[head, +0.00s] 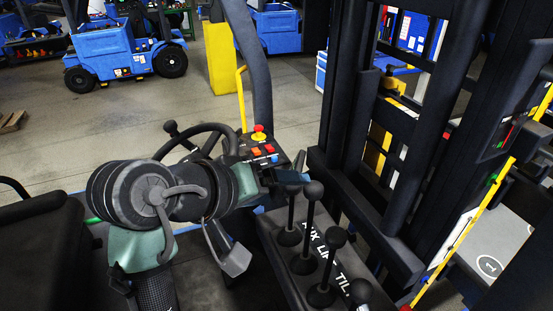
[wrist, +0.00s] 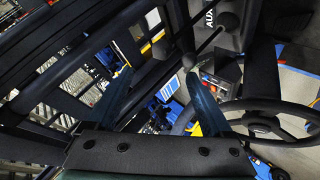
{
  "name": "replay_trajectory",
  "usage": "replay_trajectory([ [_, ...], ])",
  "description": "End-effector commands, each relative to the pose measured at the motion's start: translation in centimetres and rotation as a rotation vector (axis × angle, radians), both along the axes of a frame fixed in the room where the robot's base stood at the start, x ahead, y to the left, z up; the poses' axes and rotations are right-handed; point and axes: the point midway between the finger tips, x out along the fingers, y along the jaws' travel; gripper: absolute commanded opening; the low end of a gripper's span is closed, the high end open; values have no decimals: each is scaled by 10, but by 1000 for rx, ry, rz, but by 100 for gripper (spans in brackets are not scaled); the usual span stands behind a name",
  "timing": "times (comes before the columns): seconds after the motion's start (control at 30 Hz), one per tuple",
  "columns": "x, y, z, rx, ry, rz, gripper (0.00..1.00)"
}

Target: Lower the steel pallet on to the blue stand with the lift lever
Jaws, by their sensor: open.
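Several black levers with ball knobs rise from a black panel (head: 278,250) lettered AUX, LIFT and TILT. The lever beside the LIFT lettering (head: 313,190) appears to be the lift lever. My gripper (wrist: 163,75) is open, with its two teal fingers apart. A ball knob (wrist: 188,60) shows close to the right fingertip, and I cannot tell whether they touch. In the head view a dark teal finger shows beside the rear knobs. A grey flat plate marked 1 (head: 497,245) is partly visible beyond the mast. I cannot clearly identify the steel pallet or the blue stand.
The black mast (head: 350,150) stands right of the levers. A steering wheel (head: 200,135) and a console with a red button (head: 259,130) lie behind my arm. A yellow post (head: 220,58) and a blue vehicle (head: 115,50) stand farther off. Open floor lies between.

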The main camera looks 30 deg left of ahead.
Motion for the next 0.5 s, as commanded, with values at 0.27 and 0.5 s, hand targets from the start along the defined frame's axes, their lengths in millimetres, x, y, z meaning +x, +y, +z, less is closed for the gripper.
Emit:
replay_trajectory([
  [0.27,20,-6,-21,-11,16,-5,85],
  [0.5,58,-14,-50,-7,12,-5,85],
])
